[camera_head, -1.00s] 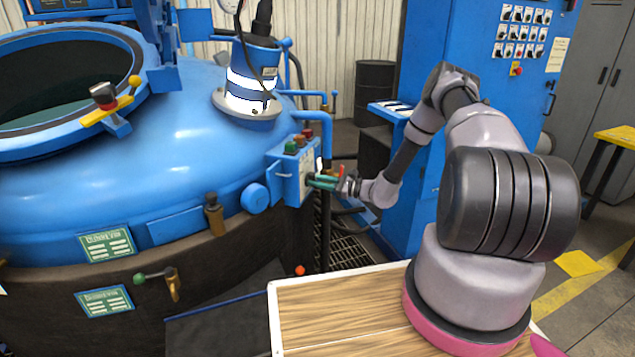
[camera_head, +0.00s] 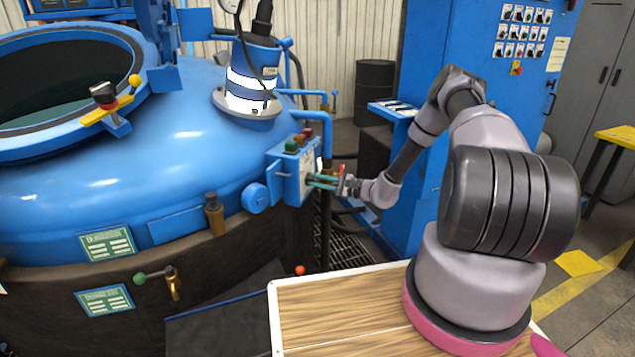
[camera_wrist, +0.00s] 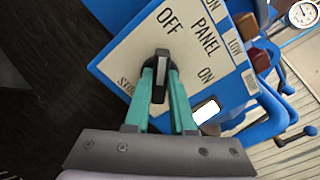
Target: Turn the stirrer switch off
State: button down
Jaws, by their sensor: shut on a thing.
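The stirrer switch (camera_wrist: 161,75) is a black knob on a pale panel plate (camera_wrist: 128,48) lettered PANEL, OFF and ON. In the wrist view the knob's light line points up the picture, roughly toward the OFF lettering. My gripper (camera_wrist: 165,82) has its teal fingers on both sides of the knob, shut on it. In the head view my gripper (camera_head: 322,181) reaches from the right to the face of the blue control box (camera_head: 286,180); the knob itself is too small to make out there.
Green and red buttons (camera_head: 298,141) sit on top of the box. The blue furnace vessel (camera_head: 180,150) fills the left. Blue pipes (camera_head: 322,116) rise behind the box. A blue cabinet (camera_head: 475,90) stands behind my arm. A wooden-topped surface (camera_head: 330,315) lies in front.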

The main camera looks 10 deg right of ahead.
jog(key=c, duration=0.8)
grip_release()
jog(key=shift+o, duration=0.2)
jog(key=v, duration=1)
jog(key=shift+s+d, duration=0.2)
jog(key=shift+d, duration=0.15)
